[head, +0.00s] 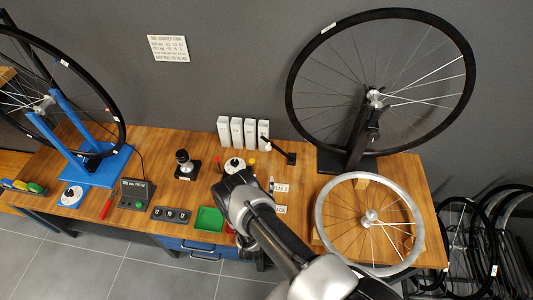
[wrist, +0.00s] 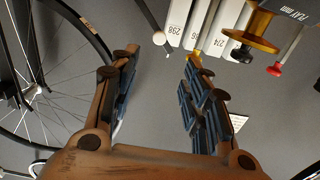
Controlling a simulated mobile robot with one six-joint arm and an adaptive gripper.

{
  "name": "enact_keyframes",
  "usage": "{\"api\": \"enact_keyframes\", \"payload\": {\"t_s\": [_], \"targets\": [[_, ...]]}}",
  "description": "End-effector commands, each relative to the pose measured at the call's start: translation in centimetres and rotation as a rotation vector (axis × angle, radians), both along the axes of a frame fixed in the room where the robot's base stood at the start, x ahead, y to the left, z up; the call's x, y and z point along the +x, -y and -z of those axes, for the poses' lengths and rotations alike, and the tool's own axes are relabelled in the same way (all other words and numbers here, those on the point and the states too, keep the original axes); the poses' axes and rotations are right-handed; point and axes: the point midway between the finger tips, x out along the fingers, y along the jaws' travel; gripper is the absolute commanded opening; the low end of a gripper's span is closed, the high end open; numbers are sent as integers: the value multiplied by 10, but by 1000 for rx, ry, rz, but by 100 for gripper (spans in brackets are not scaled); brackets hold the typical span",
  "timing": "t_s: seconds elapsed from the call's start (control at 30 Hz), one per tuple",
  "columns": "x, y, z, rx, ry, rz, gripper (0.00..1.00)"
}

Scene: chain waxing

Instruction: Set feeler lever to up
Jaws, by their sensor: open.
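A thin dark lever with a pale tip (head: 265,138), which looks like the feeler lever, slants up and left from a small black block (head: 291,158) right of the white boxes. In the wrist view a dark rod ending in a round knob (wrist: 159,38), seemingly the same lever, enters from the top edge. I cannot tell its set position for sure. My gripper (wrist: 160,57) is open and empty, with blue-padded fingers apart. The knob appears between the fingertips in the picture, without visible contact. In the head view my gripper (head: 233,190) is over the bench, left of and nearer than the lever.
White numbered boxes (head: 237,132) stand at the back. A dial gauge (head: 234,166) with yellow and red knobs is close by; its red knob (wrist: 274,70) shows at wrist-view right. A wheel in a dark stand (head: 352,150) and a bare rim (head: 322,222) are at right. A green tray (head: 209,220) lies in front.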

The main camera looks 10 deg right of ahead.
Motion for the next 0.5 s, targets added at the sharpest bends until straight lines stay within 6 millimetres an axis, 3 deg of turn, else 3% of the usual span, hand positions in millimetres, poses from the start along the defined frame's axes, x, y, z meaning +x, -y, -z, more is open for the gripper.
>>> {"api": "enact_keyframes", "payload": {"t_s": [0.5], "targets": [[106, 36, 2, 1, 3, 3, 43]]}}
